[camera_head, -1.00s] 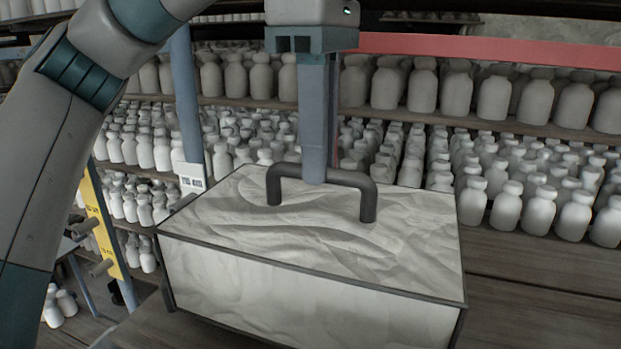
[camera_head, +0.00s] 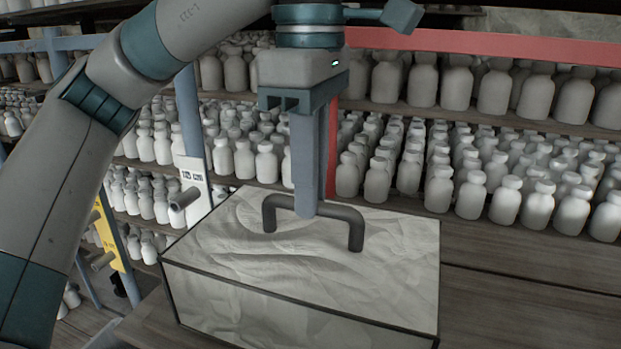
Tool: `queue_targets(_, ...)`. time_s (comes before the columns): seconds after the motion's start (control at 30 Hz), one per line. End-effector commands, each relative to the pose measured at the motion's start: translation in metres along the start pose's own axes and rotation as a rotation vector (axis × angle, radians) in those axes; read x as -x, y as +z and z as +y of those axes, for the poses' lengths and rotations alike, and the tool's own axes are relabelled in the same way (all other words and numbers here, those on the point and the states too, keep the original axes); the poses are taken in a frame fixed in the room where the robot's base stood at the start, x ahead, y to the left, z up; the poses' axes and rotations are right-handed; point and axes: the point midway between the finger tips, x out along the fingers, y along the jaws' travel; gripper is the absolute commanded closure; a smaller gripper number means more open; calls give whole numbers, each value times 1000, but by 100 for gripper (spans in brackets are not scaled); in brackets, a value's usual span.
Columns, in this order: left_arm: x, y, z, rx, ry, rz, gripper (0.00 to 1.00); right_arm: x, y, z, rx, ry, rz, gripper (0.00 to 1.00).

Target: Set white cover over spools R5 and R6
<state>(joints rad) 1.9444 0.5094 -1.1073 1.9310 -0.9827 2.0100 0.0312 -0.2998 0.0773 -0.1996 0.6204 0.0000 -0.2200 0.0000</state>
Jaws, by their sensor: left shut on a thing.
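The white cover (camera_head: 290,262) is a box-shaped thing with a crumpled pale surface, dark edges and a dark handle (camera_head: 345,214) on top. It is in the middle of the head view, over a wooden surface. My left gripper (camera_head: 306,207) comes down from above and is shut on the handle. I cannot tell whether the cover's lower edge touches the wood, as the bottom is cut off by the frame. Spools R5 and R6 cannot be made out. My right gripper is not in view.
Shelves behind hold many white bottle-shaped pieces (camera_head: 505,200), close behind the cover. A blue post (camera_head: 188,120) with a white label stands left, near a yellow sign (camera_head: 110,235). A red rail (camera_head: 500,45) crosses the back. Bare wood (camera_head: 530,300) lies free at right.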

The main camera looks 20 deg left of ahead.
Motion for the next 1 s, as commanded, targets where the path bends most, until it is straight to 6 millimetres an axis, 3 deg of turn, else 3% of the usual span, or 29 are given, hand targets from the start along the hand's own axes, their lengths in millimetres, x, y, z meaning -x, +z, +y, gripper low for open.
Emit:
queue_targets(0.47, -6, 0, 0, 1, 1, 0, 100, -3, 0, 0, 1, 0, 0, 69)
queue_targets(0.5, -5, 0, 0, 1, 1, 0, 80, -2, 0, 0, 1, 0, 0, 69)
queue_targets(0.57, -5, 0, 0, 1, 1, 0, 68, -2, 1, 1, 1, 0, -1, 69)
queue_targets(1.0, 0, 0, 0, 1, 1, 0, 68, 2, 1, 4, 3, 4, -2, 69)
